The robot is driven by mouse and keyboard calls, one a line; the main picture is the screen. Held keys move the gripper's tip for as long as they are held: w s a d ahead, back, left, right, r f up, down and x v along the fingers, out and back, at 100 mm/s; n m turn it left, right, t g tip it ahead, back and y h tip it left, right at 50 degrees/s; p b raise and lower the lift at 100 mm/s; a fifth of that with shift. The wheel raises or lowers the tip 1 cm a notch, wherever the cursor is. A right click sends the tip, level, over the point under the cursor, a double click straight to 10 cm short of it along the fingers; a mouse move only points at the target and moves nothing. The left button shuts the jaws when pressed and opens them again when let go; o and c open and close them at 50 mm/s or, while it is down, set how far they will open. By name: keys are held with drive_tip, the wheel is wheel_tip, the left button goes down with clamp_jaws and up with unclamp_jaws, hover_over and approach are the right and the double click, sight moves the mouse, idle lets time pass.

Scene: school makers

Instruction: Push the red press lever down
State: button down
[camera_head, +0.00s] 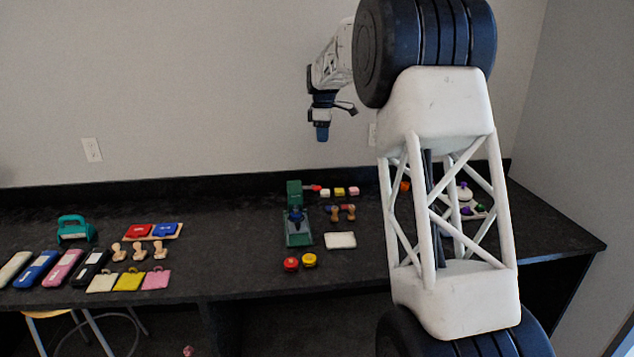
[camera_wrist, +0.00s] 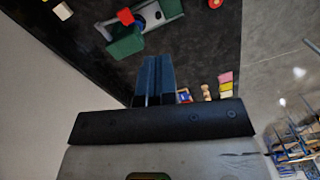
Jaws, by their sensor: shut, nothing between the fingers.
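The green press (camera_head: 293,239) stands on the dark bench, with its red press lever (camera_head: 316,188) sticking out to the right at the back. The wrist view also shows the green press (camera_wrist: 128,44) and the red lever end (camera_wrist: 126,16). My gripper (camera_head: 322,136) hangs in the air above the back of the bench, apart from the lever. Its blue fingers (camera_wrist: 156,62) are shut and empty, pointing down. In the wrist view the fingers are below the press in the picture and cover part of the bench.
Small white, yellow and pink blocks (camera_head: 339,191) lie to the right of the lever.

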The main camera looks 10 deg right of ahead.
sight(317, 186)
drive_tip(key=w+f+n, duration=0.2)
drive_tip(key=w+f, duration=0.4)
drive_tip(key=w, duration=0.3)
drive_tip(key=shift+w+a+f+n+g, duration=0.3)
drive_tip(key=shift+w+a+f+n, duration=0.05)
drive_tip(key=shift+w+n, duration=0.05)
drive_tip(key=shift+f, duration=0.2)
drive_tip(key=f, duration=0.9)
drive_tip(key=s+f, duration=0.1)
drive_tip(key=f, duration=0.3)
drive_tip(key=shift+s+f, duration=0.1)
drive_tip(key=shift+f, duration=0.2)
